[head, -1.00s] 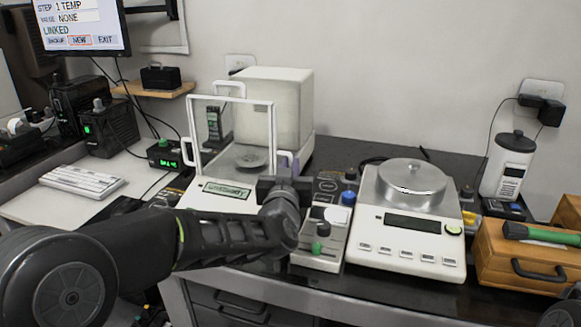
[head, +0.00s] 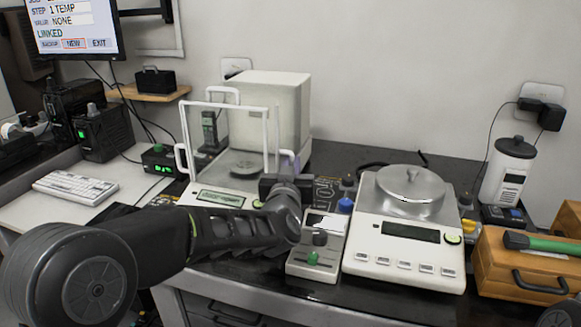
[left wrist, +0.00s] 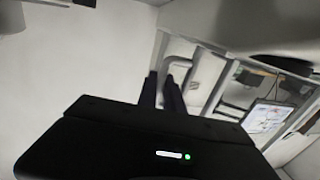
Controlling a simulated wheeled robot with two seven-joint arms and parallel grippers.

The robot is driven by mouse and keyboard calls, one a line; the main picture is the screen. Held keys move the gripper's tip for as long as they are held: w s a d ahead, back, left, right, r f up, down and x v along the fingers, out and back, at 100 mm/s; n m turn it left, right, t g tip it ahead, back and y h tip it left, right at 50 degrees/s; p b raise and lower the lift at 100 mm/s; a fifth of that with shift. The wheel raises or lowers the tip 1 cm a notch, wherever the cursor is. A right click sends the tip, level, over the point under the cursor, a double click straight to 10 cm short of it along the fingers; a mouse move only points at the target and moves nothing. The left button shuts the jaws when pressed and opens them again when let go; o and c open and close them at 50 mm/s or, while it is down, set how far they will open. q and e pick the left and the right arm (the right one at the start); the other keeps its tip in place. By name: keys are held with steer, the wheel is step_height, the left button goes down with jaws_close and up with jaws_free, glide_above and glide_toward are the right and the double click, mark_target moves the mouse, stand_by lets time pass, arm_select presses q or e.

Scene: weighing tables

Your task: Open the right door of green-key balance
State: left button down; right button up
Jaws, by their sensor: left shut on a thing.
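The green-key balance is the white draft-shield balance (head: 218,198) left of centre in the head view, with a clear front pane, a round pan (head: 247,165) and a tall housing. My left gripper (head: 287,160) is at its right side, shut on the right door's handle. The gripper and wrist hide most of the handle and the lower right side. A thin upright edge (head: 277,130) shows just behind the front right post. In the left wrist view, the two dark fingers (left wrist: 161,90) are close together at a pale frame (left wrist: 180,68). My right gripper is out of view.
An orange toolbox (head: 515,262) with a green-handled hammer is far right. A keyboard (head: 76,187) lies on the left table.

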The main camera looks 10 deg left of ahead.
arm_select(q)
steer(key=shift+s, duration=0.1)
steer(key=c, duration=1.8)
jaws_free()
steer(key=shift+o, duration=0.2)
steer(key=s+d, duration=0.1)
steer(key=s, duration=0.6)
steer(key=shift+s, duration=0.35)
